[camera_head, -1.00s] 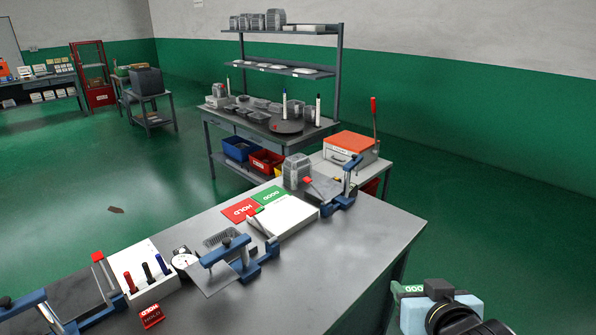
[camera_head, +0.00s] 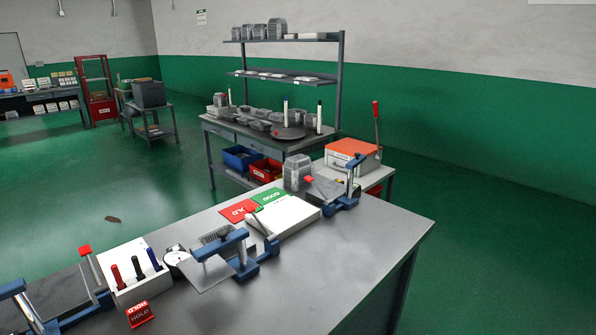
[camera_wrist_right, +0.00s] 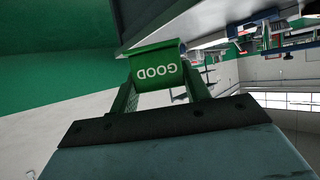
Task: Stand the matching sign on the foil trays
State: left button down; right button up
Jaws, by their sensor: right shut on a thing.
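The green GOOD sign (camera_wrist_right: 157,68) is between the fingers of my right gripper (camera_wrist_right: 163,82) in the right wrist view, its lettering upside down there. The red HOLD sign (camera_head: 139,314) stands at the near left of the bench in the head view. A stack of foil trays (camera_head: 298,172) stands at the far end of the bench. Another foil tray (camera_head: 214,234) lies partly hidden behind a blue clamp. Neither gripper shows in the head view now.
Blue clamp fixtures (camera_head: 240,262), a white marker holder (camera_head: 137,273) and flat red HOLD (camera_head: 239,210) and green GOOD (camera_head: 272,197) cards crowd the bench. Its right front top (camera_head: 330,265) is clear. A back table (camera_head: 222,127) holds several trays and upright markers.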

aim_at(297, 158)
jog(key=k, duration=1.65)
jog(key=z, duration=1.05)
jog(key=i, duration=7.25)
jog(key=u, duration=1.7)
